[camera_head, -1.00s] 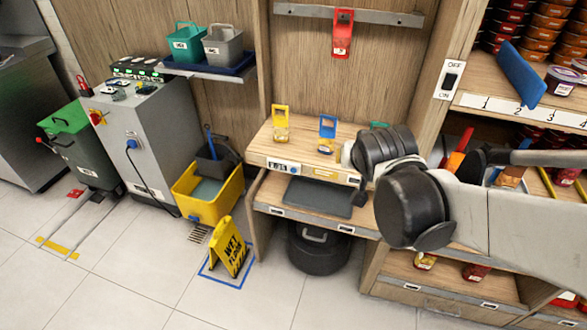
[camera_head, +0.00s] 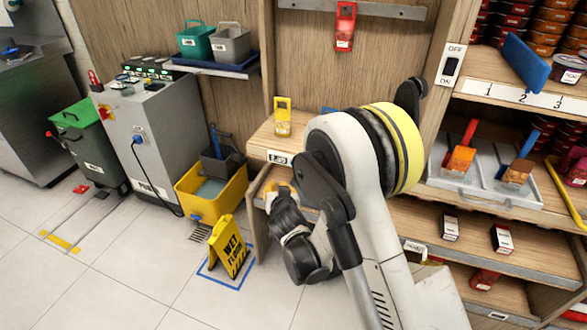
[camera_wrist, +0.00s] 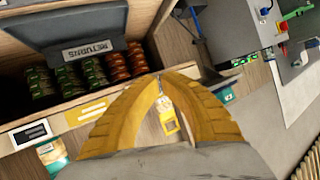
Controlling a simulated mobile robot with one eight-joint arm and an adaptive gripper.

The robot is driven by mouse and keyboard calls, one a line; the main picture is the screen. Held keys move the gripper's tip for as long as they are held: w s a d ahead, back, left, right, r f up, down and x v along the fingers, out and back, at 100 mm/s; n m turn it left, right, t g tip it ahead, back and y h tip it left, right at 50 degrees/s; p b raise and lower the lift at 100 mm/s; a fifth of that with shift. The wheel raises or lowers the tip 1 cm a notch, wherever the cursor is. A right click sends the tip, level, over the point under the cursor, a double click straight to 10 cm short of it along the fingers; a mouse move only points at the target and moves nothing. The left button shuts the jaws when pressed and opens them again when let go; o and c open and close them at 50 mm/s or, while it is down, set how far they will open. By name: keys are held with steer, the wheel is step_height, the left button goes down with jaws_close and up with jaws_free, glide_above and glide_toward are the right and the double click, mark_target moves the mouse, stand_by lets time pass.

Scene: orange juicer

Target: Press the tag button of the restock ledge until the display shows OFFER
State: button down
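The restock ledge (camera_head: 262,141) is a wooden shelf in the middle of the head view. A yellow tag holder (camera_head: 282,118) stands on it. A small light display (camera_head: 279,157) sits on its front edge; its text is too small to read surely. The blue button beside it is hidden behind my arm. My gripper (camera_head: 273,190) is just below the display, partly covered by my wrist. In the wrist view my yellow fingers (camera_wrist: 160,80) meet at their tips with nothing held. A yellow tag holder (camera_wrist: 168,119) shows between them, beyond the fingers.
My arm covers the ledge's right part. A yellow bucket (camera_head: 205,204) and a wet-floor sign (camera_head: 228,247) stand left of the ledge. In the wrist view a dark bin marked RETURNS (camera_wrist: 78,28) and stacked cans (camera_wrist: 75,91) lie close by. Clear floor lies in front.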

steer(key=shift+a+f, duration=0.15)
steer(key=shift+f, duration=0.05)
glide_toward(287, 165)
steer(key=shift+a+f+x, duration=0.15)
steer(key=shift+x, duration=1.25)
steer(key=shift+a+f+x, duration=0.1)
steer(key=shift+x, duration=1.25)
steer(key=shift+w+d, duration=0.15)
steer(key=shift+w, duration=0.1)
steer(key=shift+w+d, duration=0.1)
steer(key=shift+w, duration=0.3)
steer(key=shift+s, duration=0.15)
stand_by(0.4)
steer(key=shift+s+a, duration=0.3)
steer(key=shift+s, duration=0.4)
